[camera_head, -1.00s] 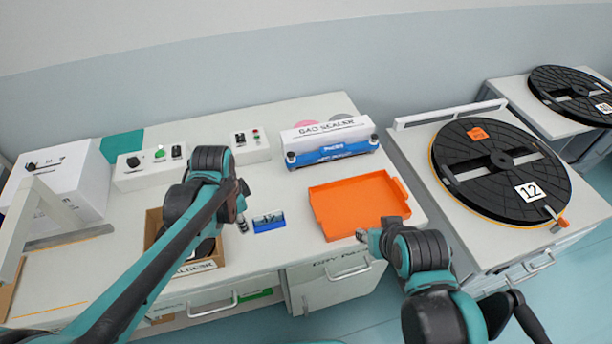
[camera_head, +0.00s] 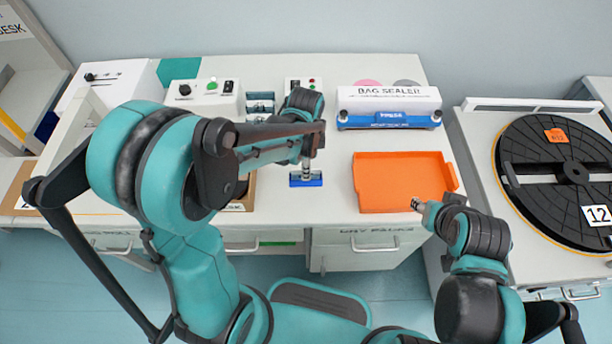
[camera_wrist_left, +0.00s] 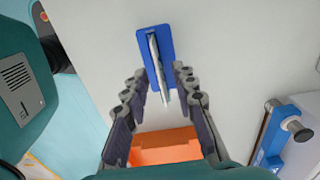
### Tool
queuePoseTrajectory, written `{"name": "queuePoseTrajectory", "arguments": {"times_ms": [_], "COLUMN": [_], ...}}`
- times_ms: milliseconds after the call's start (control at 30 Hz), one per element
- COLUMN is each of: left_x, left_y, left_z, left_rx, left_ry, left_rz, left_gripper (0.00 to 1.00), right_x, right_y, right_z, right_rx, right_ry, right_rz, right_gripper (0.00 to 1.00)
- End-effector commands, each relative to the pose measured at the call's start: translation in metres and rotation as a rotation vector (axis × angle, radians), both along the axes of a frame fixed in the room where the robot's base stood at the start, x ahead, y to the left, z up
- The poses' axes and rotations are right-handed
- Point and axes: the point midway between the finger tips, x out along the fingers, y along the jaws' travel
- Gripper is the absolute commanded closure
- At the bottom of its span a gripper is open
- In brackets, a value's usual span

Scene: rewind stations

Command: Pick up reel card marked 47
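The reel card (camera_wrist_left: 158,70) stands on edge in a small blue holder (camera_wrist_left: 149,42) on the bench, seen from above in the left wrist view; its number is not readable. My left gripper (camera_wrist_left: 160,76) is open, with its fingers on either side of the card's near part and a gap to each side. In the head view the left gripper (camera_head: 308,166) is over the blue holder (camera_head: 306,181) and hides most of the card. My right gripper (camera_head: 416,204) is at the orange tray's near right corner; its fingers are too small to judge.
The orange tray (camera_head: 397,183) lies right of the holder. The bag sealer (camera_head: 388,107) stands behind it. A control box (camera_head: 203,98) is at the back left. My left arm covers much of the bench's left. A large black reel (camera_head: 530,160) is on the right station.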

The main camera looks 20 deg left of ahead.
Motion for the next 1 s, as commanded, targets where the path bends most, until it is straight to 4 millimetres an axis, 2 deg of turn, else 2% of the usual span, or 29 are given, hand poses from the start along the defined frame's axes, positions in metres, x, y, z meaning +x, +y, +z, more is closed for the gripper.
{"name": "queuePoseTrajectory", "arguments": {"times_ms": [167,233,267,300,767,867,1000], "left_x": [0.000,0.000,0.000,0.000,0.000,0.000,0.000], "left_y": [0.000,0.000,0.000,0.000,0.000,0.000,0.000], "left_z": [0.001,0.001,0.001,0.001,0.005,0.013,0.035], "left_rx": [0.000,0.000,0.000,0.000,0.000,0.000,0.000], "left_ry": [0.000,0.000,0.000,0.000,0.000,0.000,0.000], "left_rz": [0.000,0.000,0.000,0.000,0.001,0.001,0.000], "left_gripper": [0.73,0.91,0.98,1.00,1.00,1.00,1.00], "right_x": [0.000,0.000,0.000,0.000,0.000,0.000,0.000], "right_y": [0.000,0.000,0.000,0.000,0.000,0.000,0.000], "right_z": [0.001,0.001,0.001,0.001,0.003,0.008,0.019], "right_rx": [0.000,0.000,0.000,0.000,0.000,0.000,0.000], "right_ry": [0.000,0.000,0.000,0.000,0.000,0.000,0.000], "right_rz": [0.000,0.000,0.000,0.000,0.000,0.000,0.000], "right_gripper": [0.60,0.60,0.60,0.60,0.60,0.60,0.60]}}
